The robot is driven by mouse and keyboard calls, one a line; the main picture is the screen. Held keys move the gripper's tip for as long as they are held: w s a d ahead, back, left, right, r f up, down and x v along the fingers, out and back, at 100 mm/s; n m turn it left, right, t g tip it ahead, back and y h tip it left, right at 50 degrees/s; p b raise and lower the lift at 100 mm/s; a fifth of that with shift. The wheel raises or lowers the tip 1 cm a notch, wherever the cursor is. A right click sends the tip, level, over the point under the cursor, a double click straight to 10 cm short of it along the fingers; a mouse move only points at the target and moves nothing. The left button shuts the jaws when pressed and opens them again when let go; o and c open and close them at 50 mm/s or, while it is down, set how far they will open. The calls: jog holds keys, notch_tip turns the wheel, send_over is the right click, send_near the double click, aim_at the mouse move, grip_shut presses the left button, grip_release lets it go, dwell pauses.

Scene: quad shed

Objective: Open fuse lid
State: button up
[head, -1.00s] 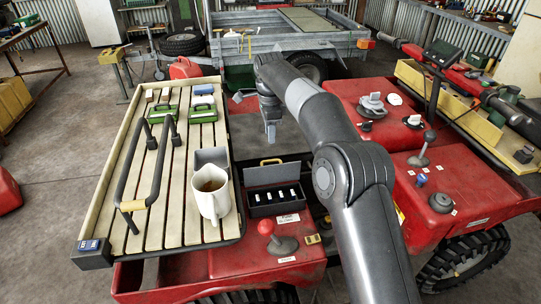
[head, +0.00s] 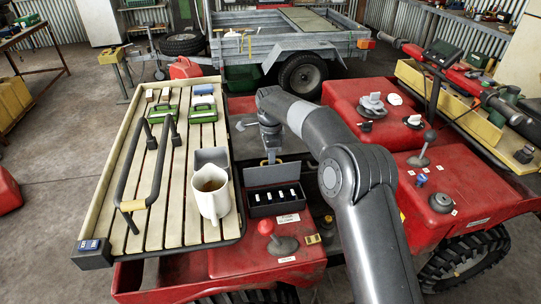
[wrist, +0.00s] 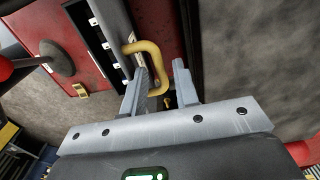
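The fuse box (head: 262,211) is a black tray with several white fuses, set in the red bodywork. Its grey lid (head: 272,174) stands raised along the far side, so the fuses show. A brass-coloured handle (head: 271,161) sits at the lid's upper edge; this handle also shows in the wrist view (wrist: 150,48). My gripper (head: 271,152) is just above the lid, pointing down. In the wrist view my gripper (wrist: 160,72) has its fingers apart, with part of the handle between them. Whether either finger touches the handle is unclear.
A red-knobbed lever (head: 266,227) stands in front of the box. A white jug (head: 210,193) stands on the slatted rack (head: 165,190) to the left. The red bodywork (head: 350,110) with several knobs lies to the right of my arm.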

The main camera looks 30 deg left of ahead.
grip_shut()
dwell(0.3)
jog(key=shift+w+a+f, duration=0.35)
jog(key=shift+w+a, duration=0.35)
jog(key=shift+a, duration=0.05)
jog(key=shift+o, duration=0.6)
grip_release()
notch_tip(320, 180, up, 11)
jog(key=shift+f, duration=0.15)
jog(key=shift+d, duration=0.1)
